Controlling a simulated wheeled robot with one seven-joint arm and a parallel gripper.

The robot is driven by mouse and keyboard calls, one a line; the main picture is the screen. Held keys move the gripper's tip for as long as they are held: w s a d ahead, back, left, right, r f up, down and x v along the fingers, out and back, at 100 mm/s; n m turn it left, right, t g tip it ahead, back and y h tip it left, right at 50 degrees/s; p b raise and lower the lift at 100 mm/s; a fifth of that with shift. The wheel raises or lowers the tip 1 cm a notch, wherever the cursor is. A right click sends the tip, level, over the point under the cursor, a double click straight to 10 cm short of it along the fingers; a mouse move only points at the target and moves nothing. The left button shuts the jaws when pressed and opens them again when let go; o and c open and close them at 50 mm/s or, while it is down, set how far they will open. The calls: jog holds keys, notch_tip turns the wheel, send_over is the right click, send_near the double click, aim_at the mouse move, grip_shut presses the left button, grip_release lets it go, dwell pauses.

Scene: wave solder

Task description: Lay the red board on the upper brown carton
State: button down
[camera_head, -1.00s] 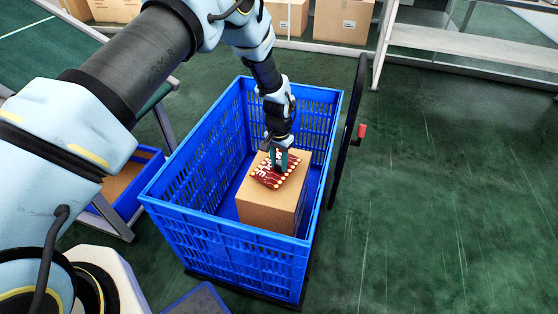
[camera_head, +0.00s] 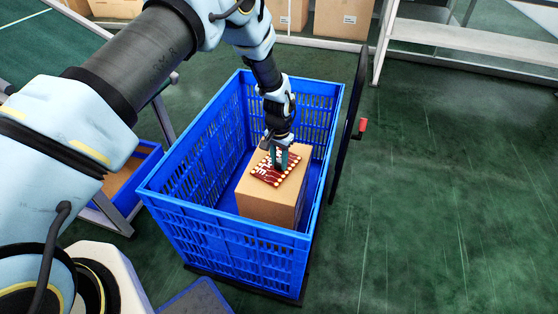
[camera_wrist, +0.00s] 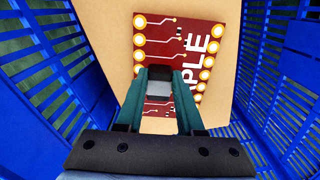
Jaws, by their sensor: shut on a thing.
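The red board (camera_head: 268,175) has gold pads and white lettering. In the head view it lies flat or nearly flat over the top of the brown carton (camera_head: 268,207), which stands inside the blue crate. I cannot tell whether the board touches the carton. My gripper (camera_head: 280,165) points down at the board. In the wrist view its teal fingers (camera_wrist: 160,100) are shut on a small grey part at the middle of the red board (camera_wrist: 180,45). The carton top (camera_wrist: 110,18) shows around the board.
The blue crate (camera_head: 223,245) has slatted walls on all sides of the carton, with free floor inside to its left. A dark bar with a red knob (camera_head: 362,125) stands just right of the crate. More cartons (camera_head: 342,18) stand at the back. The green floor at right is clear.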

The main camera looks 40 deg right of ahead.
aim_at(279, 163)
jog(key=shift+f, duration=0.25)
jog(key=shift+c, duration=2.3)
grip_release()
notch_tip(279, 163, up, 11)
jog(key=shift+f, duration=0.1)
